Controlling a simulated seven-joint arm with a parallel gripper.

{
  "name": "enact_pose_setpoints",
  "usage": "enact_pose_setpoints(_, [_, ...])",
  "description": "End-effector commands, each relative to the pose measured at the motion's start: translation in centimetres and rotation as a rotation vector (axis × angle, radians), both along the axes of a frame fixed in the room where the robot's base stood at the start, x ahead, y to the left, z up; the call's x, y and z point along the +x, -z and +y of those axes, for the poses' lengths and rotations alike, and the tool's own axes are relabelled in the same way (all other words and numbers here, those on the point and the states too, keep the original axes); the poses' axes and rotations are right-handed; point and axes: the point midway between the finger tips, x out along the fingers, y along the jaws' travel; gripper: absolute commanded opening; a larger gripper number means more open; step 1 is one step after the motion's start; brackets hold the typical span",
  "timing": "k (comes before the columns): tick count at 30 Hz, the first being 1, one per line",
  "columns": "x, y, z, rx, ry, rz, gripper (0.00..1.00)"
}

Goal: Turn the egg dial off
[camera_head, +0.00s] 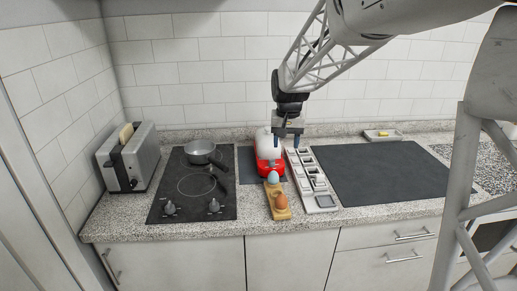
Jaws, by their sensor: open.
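A red and white appliance (270,165), which looks like an egg cooker, stands on the counter in the middle of the view. Its dial is too small to make out, so its setting cannot be told. My gripper (288,141) points down just above the right side of this appliance, fingers apart and empty. Whether a finger touches the appliance cannot be told. A wooden egg holder (278,210) lies in front, with a pale blue egg (273,177) at its back end and a brown egg (281,201) near its front.
A narrow grey compartment tray (322,201) lies right beside the appliance. Left are a black hob (166,189) with knobs, a pot (200,152) and a toaster (130,160). A dark mat (385,172) lies clear at right. A small dish (382,135) sits behind it.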

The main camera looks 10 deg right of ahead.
Motion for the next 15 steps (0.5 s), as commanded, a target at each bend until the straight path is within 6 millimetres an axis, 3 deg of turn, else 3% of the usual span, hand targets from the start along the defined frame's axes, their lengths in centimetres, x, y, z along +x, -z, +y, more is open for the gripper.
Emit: enact_pose_setpoints(15, [11.5, 6.0, 1.2, 0.003, 0.042, 0.05, 0.53])
